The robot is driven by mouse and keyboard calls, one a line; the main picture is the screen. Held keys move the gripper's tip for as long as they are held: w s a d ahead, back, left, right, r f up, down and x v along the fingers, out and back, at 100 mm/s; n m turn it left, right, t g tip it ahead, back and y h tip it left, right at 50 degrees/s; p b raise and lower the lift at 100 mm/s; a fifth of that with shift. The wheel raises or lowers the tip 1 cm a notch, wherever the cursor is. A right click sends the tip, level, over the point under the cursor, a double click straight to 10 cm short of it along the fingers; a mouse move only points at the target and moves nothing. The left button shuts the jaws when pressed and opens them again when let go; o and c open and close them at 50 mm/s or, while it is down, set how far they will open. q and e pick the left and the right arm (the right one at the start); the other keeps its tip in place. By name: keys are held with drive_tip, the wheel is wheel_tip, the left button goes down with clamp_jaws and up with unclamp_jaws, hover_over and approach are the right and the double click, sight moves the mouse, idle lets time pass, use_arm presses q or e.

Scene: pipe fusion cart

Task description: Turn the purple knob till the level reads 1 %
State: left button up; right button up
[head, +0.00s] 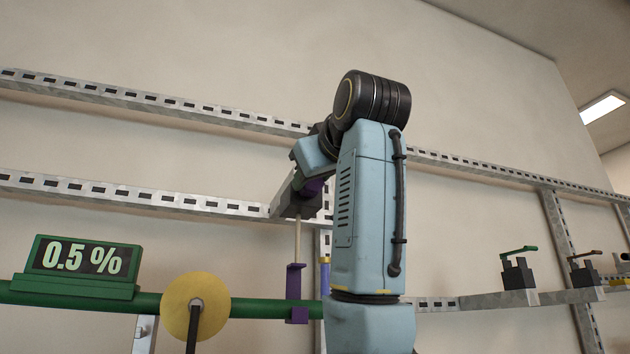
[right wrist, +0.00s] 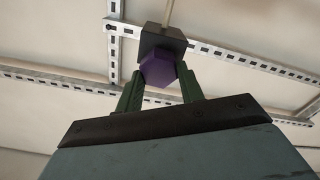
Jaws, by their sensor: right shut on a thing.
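The level display (head: 80,258) is a green box on the green pipe at the left of the head view, and it reads 0.5 %. The purple knob (right wrist: 158,70) shows in the right wrist view under a dark block, between the green fingers of my right gripper (right wrist: 160,88). The gripper is shut on the knob. In the head view my right arm reaches up, and the knob (head: 313,187) is partly hidden by the gripper and arm. A thin rod runs down from the dark block (head: 296,205) to a purple bracket (head: 296,290) on the pipe. My left gripper is not in view.
A green pipe (head: 255,308) with a yellow disc (head: 196,306) crosses the lower left. Slotted metal rails (head: 130,193) run along the wall behind. Small valves with a green lever (head: 518,270) and a brown lever (head: 585,270) sit on a rail at the right.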

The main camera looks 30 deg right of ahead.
drive_tip(key=n+b, duration=0.1)
drive_tip(key=n, duration=1)
drive_tip(key=shift+a+f+n, duration=0.1)
drive_tip(key=shift+f+n, duration=0.05)
drive_tip(key=shift+n, duration=0.15)
idle(0.4)
drive_tip(key=o, duration=1)
drive_tip(key=b+v, duration=0.5)
drive_tip(key=v, duration=0.8)
drive_tip(key=shift+s+b, duration=0.25)
drive_tip(key=shift+b, duration=0.05)
drive_tip(key=shift+f, duration=0.1)
